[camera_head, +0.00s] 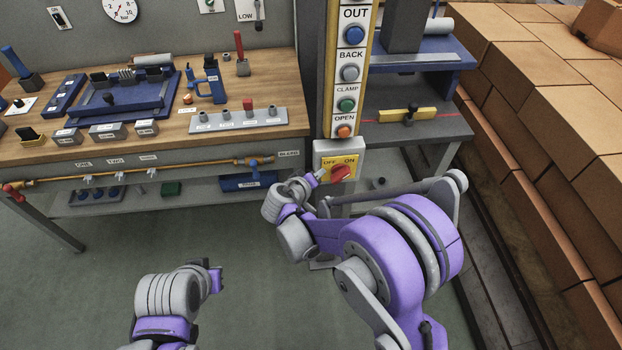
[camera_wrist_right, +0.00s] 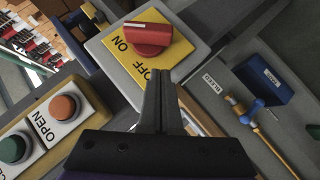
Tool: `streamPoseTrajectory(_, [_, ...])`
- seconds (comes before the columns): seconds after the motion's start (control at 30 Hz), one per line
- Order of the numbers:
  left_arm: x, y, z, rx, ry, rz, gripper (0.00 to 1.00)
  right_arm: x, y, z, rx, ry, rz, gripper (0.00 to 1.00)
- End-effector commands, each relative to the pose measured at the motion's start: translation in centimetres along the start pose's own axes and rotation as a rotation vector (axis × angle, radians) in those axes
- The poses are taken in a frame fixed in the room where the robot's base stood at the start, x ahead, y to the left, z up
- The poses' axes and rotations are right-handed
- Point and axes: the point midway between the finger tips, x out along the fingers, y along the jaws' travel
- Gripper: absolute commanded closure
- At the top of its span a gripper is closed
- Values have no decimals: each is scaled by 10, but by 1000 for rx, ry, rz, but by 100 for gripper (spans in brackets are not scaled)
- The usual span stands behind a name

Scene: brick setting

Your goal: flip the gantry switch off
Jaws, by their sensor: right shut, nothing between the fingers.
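The gantry switch is a red rotary knob (camera_head: 340,173) on a yellow plate marked OFF and ON, at the foot of the yellow button post. The knob (camera_wrist_right: 148,36) also shows in the right wrist view, its white mark toward the ON side. My right gripper (camera_head: 318,176) is at the left of the knob, near the OFF side. Its fingers (camera_wrist_right: 162,92) are shut and empty, with the tips just short of the plate; I cannot tell whether they touch it. My left gripper (camera_head: 216,280) is low over the floor, away from the switch; its fingers are not clear.
Above the switch is a column of buttons, the lowest an orange OPEN button (camera_head: 344,131). A wooden workbench (camera_head: 270,100) with tools and a brass pipe (camera_head: 130,172) stands at left. Stacked bricks (camera_head: 540,90) fill the right side. Floor at lower left is clear.

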Motion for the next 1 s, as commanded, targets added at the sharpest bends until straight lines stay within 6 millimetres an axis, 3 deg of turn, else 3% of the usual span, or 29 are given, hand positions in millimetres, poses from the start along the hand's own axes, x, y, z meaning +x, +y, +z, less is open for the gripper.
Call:
streamPoseTrajectory(0.3, [-2,0,-2,0,2,0,100,27,0,26,1,-1,0,100])
streamPoseTrajectory(0.77, [-1,0,-2,0,2,0,100,29,0,29,-2,0,1,100])
streamPoseTrajectory(1.0, [6,0,8,0,-8,0,100,30,-4,31,-35,-1,33,100])
